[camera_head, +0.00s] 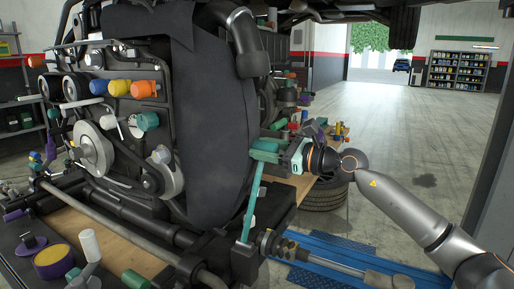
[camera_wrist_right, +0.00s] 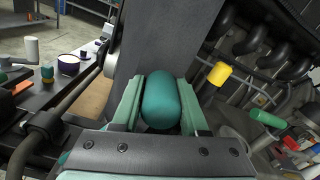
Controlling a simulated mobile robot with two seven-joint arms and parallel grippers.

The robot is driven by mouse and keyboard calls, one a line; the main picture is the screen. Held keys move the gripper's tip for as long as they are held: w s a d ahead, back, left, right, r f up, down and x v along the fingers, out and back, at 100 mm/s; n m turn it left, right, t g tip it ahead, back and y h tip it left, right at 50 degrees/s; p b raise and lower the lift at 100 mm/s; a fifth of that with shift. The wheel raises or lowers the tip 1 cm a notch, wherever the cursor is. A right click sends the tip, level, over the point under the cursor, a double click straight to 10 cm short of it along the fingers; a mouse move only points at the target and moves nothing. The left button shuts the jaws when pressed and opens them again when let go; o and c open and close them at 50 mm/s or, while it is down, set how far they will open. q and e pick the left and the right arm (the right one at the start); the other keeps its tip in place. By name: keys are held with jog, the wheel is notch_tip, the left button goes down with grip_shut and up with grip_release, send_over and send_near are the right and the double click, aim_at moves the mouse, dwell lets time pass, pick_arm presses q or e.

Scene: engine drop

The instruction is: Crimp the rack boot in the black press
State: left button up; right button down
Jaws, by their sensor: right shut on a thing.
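My right gripper (camera_head: 268,150) comes in from the right in the head view. It is shut on a teal rounded handle (camera_wrist_right: 161,100), which sits between the two pale green fingers in the right wrist view. In the head view a teal lever bar (camera_head: 252,208) runs from the gripper down to the black press (camera_head: 240,258) at the front. A black ribbed rack boot (camera_head: 274,243) sits beside the press, around the steering rack with its metal rod (camera_head: 335,264). Whether part of the boot is inside the press is hidden. My left gripper is out of view.
A large engine (camera_head: 215,110) stands close at the left of my right gripper. A blue ramp (camera_head: 330,252) lies below, with a tire (camera_head: 325,195) behind. A purple-and-yellow can (camera_head: 54,261) stands at the lower left. The floor (camera_head: 430,130) to the right is mostly free.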

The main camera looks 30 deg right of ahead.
jog(key=c, duration=0.7)
grip_release()
jog(key=shift+d+r, duration=0.1)
jog(key=shift+r, duration=0.05)
jog(key=shift+o, duration=1.2)
jog(key=shift+f, duration=0.2)
jog(key=shift+s+d, duration=0.1)
jog(key=shift+s, duration=0.1)
pick_arm(q)
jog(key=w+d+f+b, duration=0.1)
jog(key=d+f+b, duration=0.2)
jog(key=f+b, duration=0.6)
jog(key=b, duration=0.4)
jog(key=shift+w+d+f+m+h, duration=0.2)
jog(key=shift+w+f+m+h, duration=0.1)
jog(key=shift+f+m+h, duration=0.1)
pick_arm(e)
jog(key=v, duration=1.2)
